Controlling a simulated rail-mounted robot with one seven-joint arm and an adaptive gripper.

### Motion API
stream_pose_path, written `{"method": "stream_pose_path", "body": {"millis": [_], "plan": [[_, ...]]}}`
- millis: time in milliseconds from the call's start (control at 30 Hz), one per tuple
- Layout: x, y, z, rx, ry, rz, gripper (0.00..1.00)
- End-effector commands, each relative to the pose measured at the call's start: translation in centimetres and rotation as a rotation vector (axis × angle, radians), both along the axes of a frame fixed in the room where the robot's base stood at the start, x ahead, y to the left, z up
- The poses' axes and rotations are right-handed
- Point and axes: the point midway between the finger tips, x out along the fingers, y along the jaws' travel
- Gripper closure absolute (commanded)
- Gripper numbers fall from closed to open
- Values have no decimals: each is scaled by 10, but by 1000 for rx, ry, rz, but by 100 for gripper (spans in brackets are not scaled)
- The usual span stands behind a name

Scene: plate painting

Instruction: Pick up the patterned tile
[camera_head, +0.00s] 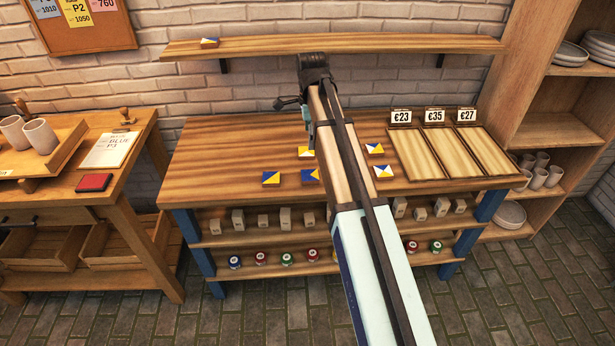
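Several small patterned tiles with blue, yellow and white areas are in view. On the workbench top (230,150) lie a blue-and-yellow tile at the left (271,179), another beside my arm (310,176), a yellow-and-white tile behind it (305,152), and two at the right of my arm, the rear one (375,149) and the front one (383,171). One more tile (209,42) sits on the wall shelf at its left end. My gripper (288,103) is small and dark, over the back of the bench and apart from the tiles. Its fingers are too unclear to read.
The wall shelf (400,45) runs above the bench. Three wooden trays with price cards, left (418,155), middle (451,151) and right (485,150), occupy the bench's right end. Blocks and paint pots fill the lower shelves. A side table with cups (40,136) stands left.

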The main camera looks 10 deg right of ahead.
Motion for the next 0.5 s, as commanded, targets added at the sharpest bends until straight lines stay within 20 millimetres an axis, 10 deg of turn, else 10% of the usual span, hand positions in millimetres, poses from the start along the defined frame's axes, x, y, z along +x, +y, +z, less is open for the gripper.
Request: {"method": "stream_pose_path", "body": {"millis": [500], "plan": [[0,2,-89,2,1,5,10]]}}
